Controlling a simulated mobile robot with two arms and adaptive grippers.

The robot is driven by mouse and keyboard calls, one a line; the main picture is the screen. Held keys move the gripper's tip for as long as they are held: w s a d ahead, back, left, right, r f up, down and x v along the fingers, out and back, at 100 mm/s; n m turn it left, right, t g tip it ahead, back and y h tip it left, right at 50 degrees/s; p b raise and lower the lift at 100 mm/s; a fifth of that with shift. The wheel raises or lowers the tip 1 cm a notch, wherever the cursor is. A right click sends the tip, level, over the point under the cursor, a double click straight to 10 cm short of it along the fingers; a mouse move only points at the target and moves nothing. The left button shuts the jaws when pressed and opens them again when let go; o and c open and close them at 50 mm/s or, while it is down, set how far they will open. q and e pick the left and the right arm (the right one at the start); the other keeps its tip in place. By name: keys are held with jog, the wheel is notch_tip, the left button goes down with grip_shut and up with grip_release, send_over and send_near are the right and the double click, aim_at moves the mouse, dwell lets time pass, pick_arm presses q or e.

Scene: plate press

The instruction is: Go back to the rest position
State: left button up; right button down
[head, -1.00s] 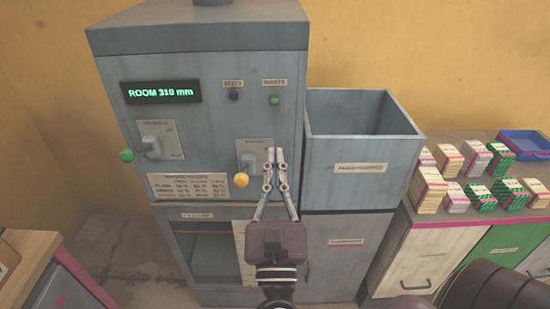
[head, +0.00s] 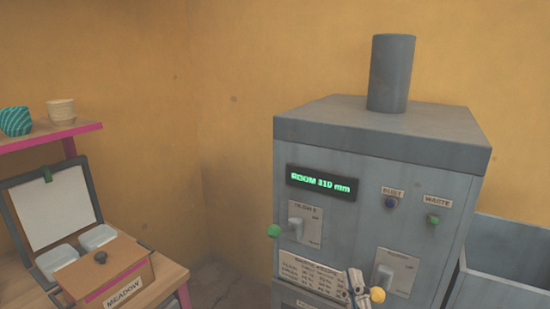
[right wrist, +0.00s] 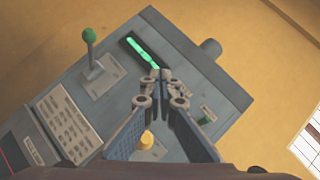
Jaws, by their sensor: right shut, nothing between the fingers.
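My right gripper (head: 357,285) shows at the bottom of the head view, in front of the grey press cabinet (head: 350,145). Its fingers are shut with nothing between them. In the right wrist view the shut fingertips (right wrist: 161,76) point toward the cabinet front, just below the green-lit display (right wrist: 143,55). The yellow-knobbed lever (head: 378,294) is right beside the gripper in the head view; I cannot tell if they touch. The green-knobbed lever (head: 274,231) is to the left. The display (head: 322,183) reads "ROOM 310 mm". My left gripper is not in view.
An open grey bin (head: 510,260) adjoins the cabinet on the right. A shelf (head: 50,139) above bears two cups. A pipe (head: 390,73) rises from the cabinet.

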jog(key=s+a+f+n+g+y, duration=0.25)
jog(key=a+f+n+g, duration=0.2)
jog(key=f+n, duration=0.45)
jog(key=s+a+f+n+g+y, duration=0.1)
jog(key=a+f+n+g+y, duration=0.25)
jog(key=f+n+g, duration=0.45)
jog(key=s+d+f+n+g+h, duration=0.3)
jog(key=s+d+f+n, duration=0.2)
jog(key=s+d+f, duration=0.3)
jog(key=s+d+f+n+g+h, duration=0.35)
jog(key=s+d+f+n, duration=0.3)
jog(key=f, duration=0.35)
notch_tip(320, 180, down, 27)
jog(key=s+g, duration=0.2)
jog(key=s+d+f, duration=0.1)
jog(key=s+f, duration=0.7)
jog(key=s+d+f+g, duration=0.1)
jog(key=s+d+f, duration=0.1)
jog(key=s+f, duration=0.5)
jog(key=shift+s+d+f, duration=0.25)
jog(key=shift+s+f, duration=0.15)
jog(key=shift+s, duration=0.85)
